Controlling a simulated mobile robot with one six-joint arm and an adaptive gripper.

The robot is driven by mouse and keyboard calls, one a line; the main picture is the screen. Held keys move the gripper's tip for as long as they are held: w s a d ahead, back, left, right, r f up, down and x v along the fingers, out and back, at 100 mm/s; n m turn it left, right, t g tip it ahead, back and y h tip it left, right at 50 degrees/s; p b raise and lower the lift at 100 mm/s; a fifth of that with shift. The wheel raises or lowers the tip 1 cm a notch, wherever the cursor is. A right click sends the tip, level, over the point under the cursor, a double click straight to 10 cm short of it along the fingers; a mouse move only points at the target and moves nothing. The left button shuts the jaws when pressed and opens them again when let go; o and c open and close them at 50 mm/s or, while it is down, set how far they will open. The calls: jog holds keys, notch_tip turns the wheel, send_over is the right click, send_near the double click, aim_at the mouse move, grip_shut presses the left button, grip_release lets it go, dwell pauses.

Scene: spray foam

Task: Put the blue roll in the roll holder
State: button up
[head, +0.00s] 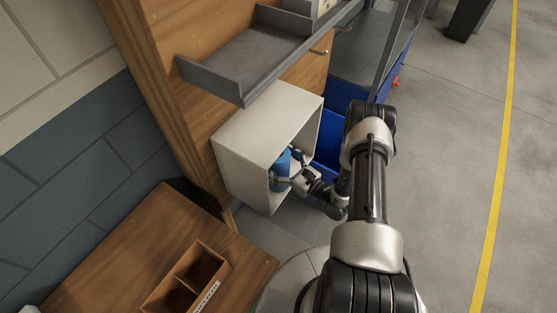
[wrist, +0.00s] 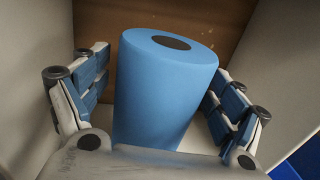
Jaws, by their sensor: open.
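The blue roll (wrist: 155,88) stands between the two fingers of my gripper (wrist: 160,95) in the wrist view, with its dark core hole showing on top. It leans slightly in the picture. My gripper is open, with a finger on each side of the roll. The roll holder is a white open-fronted box (head: 242,150) in the head view, fixed at the wooden panel. The roll (head: 281,168) is inside its opening, and my gripper (head: 284,175) reaches in from the right. The roll's lower end is hidden behind the gripper's palm.
A grey metal shelf (head: 245,65) juts out above the box. A blue bin (head: 332,140) stands right behind it. A wooden table (head: 110,265) with a divided wooden box (head: 190,280) is at the lower left. Open floor (head: 450,150) lies to the right.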

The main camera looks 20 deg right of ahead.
jog(key=shift+r, duration=0.25)
jog(key=p+v, duration=0.2)
jog(key=v, duration=1)
jog(key=shift+d+f, duration=0.1)
